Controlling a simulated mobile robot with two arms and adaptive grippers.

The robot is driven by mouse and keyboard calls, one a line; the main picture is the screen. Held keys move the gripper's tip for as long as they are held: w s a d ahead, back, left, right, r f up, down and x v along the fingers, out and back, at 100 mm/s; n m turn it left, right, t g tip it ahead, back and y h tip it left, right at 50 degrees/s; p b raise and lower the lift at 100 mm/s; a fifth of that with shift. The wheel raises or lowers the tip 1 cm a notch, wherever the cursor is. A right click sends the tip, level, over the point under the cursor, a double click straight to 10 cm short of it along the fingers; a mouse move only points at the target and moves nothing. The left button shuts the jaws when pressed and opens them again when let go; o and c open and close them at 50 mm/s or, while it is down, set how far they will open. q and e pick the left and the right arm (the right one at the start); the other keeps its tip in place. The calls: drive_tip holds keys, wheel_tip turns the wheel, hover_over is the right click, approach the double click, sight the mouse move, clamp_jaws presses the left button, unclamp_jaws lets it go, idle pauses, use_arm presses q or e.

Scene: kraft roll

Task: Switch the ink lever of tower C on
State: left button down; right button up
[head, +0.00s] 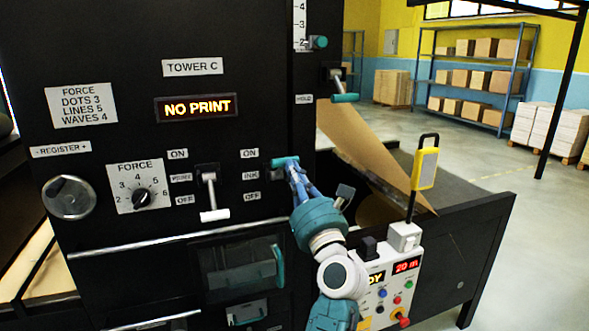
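The black panel of tower C (192,67) carries an ink lever with a teal handle (283,162), beside the ON, INK and OFF labels (250,175). The handle stands about level with the gap between ON and INK, on the upper side. A display (196,107) reads NO PRINT.
Left of the ink lever, another lever with a white handle (214,215) points down by OFF. A FORCE knob (142,196) and a register knob (69,197) are further left. A control box (393,285) and yellow pendant (425,168) stand close right of my arm.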

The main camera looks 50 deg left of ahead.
use_arm(q)
wheel_tip(320, 180, up, 10)
idle(0.9)
